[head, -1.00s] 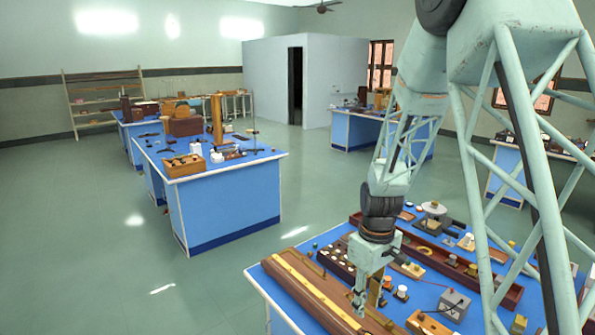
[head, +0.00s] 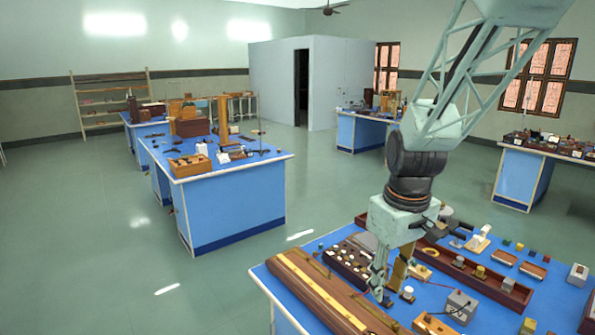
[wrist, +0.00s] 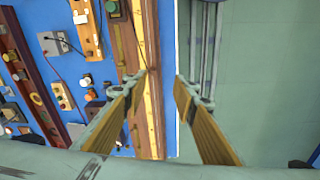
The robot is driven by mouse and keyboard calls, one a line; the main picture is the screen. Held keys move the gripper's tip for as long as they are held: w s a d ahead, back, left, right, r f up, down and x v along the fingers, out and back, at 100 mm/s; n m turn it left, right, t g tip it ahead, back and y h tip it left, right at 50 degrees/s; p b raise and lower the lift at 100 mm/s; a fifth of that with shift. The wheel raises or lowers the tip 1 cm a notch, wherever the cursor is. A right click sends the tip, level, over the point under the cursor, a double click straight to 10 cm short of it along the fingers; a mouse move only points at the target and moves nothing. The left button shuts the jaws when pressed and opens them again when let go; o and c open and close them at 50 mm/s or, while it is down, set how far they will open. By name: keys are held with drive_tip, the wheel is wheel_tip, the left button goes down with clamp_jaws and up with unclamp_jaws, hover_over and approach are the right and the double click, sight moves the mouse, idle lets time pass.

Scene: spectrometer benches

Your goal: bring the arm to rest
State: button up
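My gripper (head: 385,295) hangs pointing down over the near blue bench (head: 452,333) in the head view. In the wrist view my gripper (wrist: 161,80) is open, with its two yellow-padded fingers apart and nothing between them. Below the gap are the long wooden beam (wrist: 150,70), the bench's edge and green floor. In the head view the long wooden beam (head: 318,290) lies along the bench's left side, left of my gripper. The height of the fingertips above the bench is hard to tell.
A dark block with knobs (head: 345,262), a long brown tray (head: 475,275) and a grey box (head: 461,305) crowd the near bench. Another blue bench (head: 240,195) with apparatus stands at the left, and more stand behind. The floor between benches is clear.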

drive_tip(key=s+r+m+t+b, duration=0.1)
drive_tip(key=s+r+m+b, duration=0.15)
drive_tip(key=s+r, duration=1)
drive_tip(key=s+r+m+t+b, duration=0.1)
drive_tip(key=s+m, duration=0.1)
drive_tip(key=s, duration=1.6)
drive_tip(key=shift+s+m+t, duration=0.3)
drive_tip(key=shift+m+t, duration=0.05)
drive_tip(key=shift+t, duration=0.05)
drive_tip(key=shift+o, duration=0.5)
drive_tip(key=shift+w, duration=0.1)
idle(3.2)
